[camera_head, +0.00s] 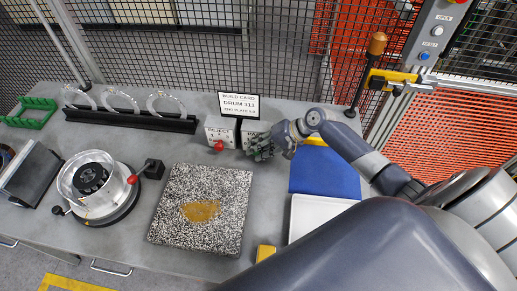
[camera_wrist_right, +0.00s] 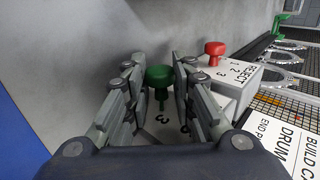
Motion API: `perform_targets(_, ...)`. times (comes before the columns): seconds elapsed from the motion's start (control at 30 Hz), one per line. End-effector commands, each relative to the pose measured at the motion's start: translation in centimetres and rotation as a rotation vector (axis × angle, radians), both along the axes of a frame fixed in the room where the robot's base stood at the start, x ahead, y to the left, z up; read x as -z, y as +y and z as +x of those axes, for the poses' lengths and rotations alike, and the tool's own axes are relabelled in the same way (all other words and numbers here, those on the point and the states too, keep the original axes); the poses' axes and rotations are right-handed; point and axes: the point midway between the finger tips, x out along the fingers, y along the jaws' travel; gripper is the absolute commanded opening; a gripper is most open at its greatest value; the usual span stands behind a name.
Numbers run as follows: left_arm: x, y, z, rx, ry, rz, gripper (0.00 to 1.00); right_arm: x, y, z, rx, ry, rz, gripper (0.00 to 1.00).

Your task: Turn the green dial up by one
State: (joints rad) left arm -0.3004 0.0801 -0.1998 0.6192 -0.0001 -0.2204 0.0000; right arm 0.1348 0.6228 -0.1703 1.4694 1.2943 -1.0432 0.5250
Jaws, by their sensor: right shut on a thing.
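The green dial (camera_wrist_right: 159,76) stands on a pale box with a number 3 beside it (camera_wrist_right: 162,118). In the wrist view my right gripper (camera_wrist_right: 156,66) has one finger on each side of the dial's knob and is shut on it. In the head view my right gripper (camera_head: 262,147) is at the front of that box and hides the dial. I cannot read the dial's setting. My left gripper is in neither view.
Left of the green dial's box is a REJECT box (camera_head: 217,129) with a red knob (camera_head: 219,146). A build card (camera_head: 240,105) stands behind them. A speckled plate (camera_head: 203,178), a blue mat (camera_head: 322,171) and a white tray (camera_head: 312,214) lie in front.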

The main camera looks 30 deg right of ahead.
Motion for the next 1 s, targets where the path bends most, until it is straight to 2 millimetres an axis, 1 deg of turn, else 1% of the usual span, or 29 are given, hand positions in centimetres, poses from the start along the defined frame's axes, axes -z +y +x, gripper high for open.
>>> perform_targets(0.07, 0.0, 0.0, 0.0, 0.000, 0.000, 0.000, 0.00, 0.2, 0.2, -0.2, -0.004, 0.007, 0.002, 0.00)
perform_targets(0.1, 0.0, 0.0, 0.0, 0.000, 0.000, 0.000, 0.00, 0.2, 0.2, -0.2, -0.004, 0.007, 0.002, 0.33)
perform_targets(0.17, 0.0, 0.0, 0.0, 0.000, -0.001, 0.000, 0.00, 0.2, 0.2, -0.2, -0.004, 0.007, 0.001, 0.45)
perform_targets(0.47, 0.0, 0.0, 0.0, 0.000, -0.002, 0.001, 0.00, 0.1, 0.1, -0.1, -0.001, 0.003, 0.000, 0.45)
perform_targets(0.57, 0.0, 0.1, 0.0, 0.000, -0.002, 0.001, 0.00, -0.2, -0.3, -0.2, 0.000, 0.002, -0.001, 0.45)
perform_targets(0.67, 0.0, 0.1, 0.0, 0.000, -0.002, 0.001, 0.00, -1.0, -0.9, -0.8, 0.000, 0.003, -0.002, 0.45)
perform_targets(1.0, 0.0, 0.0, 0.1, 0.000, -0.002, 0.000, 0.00, -6.0, -4.9, -3.9, -0.002, 0.004, -0.004, 0.45)
